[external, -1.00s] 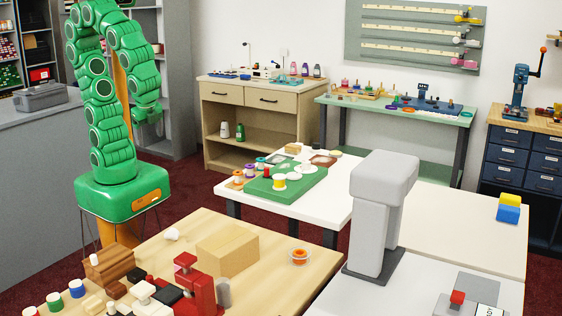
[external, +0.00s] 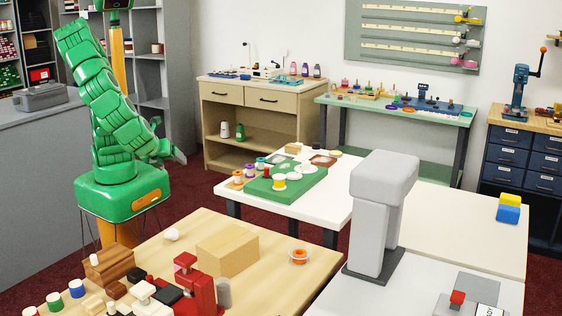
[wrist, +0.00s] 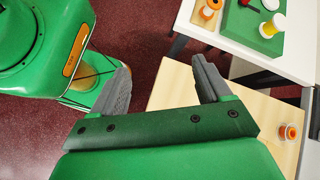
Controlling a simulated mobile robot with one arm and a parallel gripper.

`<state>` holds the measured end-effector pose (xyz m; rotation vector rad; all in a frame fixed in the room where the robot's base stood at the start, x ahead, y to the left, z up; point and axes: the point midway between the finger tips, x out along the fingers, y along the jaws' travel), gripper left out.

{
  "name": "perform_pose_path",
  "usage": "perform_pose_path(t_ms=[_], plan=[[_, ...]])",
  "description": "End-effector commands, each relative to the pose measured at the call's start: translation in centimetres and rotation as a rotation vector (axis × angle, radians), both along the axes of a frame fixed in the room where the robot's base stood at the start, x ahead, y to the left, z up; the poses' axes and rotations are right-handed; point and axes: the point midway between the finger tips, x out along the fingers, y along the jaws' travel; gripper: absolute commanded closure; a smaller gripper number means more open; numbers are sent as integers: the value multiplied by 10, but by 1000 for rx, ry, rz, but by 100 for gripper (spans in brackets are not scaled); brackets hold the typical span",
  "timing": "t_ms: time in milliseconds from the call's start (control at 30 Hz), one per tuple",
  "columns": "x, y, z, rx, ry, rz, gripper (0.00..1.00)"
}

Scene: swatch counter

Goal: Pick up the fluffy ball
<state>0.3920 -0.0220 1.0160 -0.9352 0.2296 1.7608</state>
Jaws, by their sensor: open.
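A small white roundish thing (external: 171,234) lies near the far left edge of the wooden table in the external view. It may be the fluffy ball, but it is too small to tell its texture. My gripper (external: 169,140) is above and behind it, near my green base, apart from the table. In the wrist view my gripper (wrist: 162,64) has its two grey fingers spread apart with nothing between them.
A white table (external: 325,203) with a green mat stands behind. A grey column (external: 376,228) rises at the right.

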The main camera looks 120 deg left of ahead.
Motion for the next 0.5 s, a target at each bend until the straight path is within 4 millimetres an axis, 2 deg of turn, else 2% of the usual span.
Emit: perform_pose_path(t_ms=[267, 500], plan=[[31, -39, -25, 137, 97, -252, 23], [52, -82, -51, 253, 183, -474, 23]])
